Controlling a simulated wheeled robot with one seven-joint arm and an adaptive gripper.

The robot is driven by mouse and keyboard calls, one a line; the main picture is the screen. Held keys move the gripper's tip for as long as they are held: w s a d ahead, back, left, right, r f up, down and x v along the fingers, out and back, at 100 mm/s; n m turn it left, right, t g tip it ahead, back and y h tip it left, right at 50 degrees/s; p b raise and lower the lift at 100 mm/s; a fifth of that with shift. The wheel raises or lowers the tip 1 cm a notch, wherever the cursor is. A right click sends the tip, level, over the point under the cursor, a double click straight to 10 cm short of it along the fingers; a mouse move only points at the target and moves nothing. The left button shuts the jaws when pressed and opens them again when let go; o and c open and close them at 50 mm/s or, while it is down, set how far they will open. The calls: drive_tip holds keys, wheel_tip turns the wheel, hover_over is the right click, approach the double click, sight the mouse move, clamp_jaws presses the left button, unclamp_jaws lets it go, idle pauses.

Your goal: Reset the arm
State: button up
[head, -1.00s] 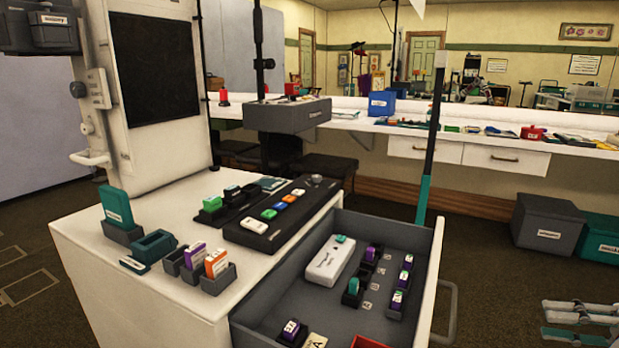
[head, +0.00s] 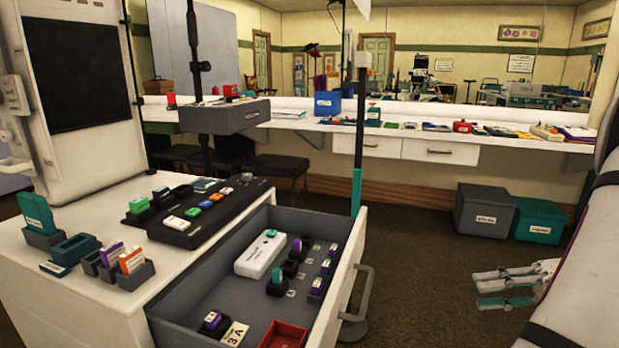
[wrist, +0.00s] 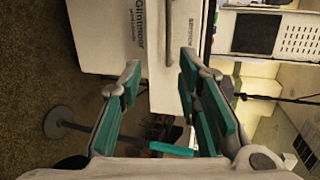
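My gripper (head: 505,285) shows at the lower right of the head view, beside my arm, out over the dark carpet. It is to the right of the open drawer (head: 185,318) and apart from it. In the wrist view my gripper (wrist: 160,105) has its teal-padded fingers spread wide with nothing between them. Beyond the fingers the wrist view shows the white cabinet front (wrist: 110,40) with lettering.
The drawer holds a white box (head: 260,254), several small cartridges and a red tray (head: 284,337). Its handle (head: 362,295) sticks out toward my gripper. A grey bin (head: 485,212) and a teal bin (head: 540,221) stand by the far counter. Carpet between is clear.

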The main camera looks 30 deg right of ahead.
drive_tip(key=w+a+r+n+g+h, duration=0.15)
drive_tip(key=w+a+r+g, duration=0.3)
drive_tip(key=a, duration=0.65)
drive_tip(key=w+a+r+n+g, duration=0.3)
drive_tip(key=a+r+g, duration=0.25)
drive_tip(key=a, duration=0.65)
drive_tip(key=s+a+f+n+h, duration=0.2)
drive_tip(key=s+a+n+h, duration=0.3)
drive_tip(key=s+a+h, duration=0.6)
wheel_tip(320, 180, up, 35)
drive_tip(key=s+a+t+y+p, duration=0.1)
drive_tip(key=t+y+p, duration=0.1)
drive_tip(key=p, duration=3.1)
drive_tip(key=shift+t, duration=0.9)
drive_tip(key=shift+r, duration=0.1)
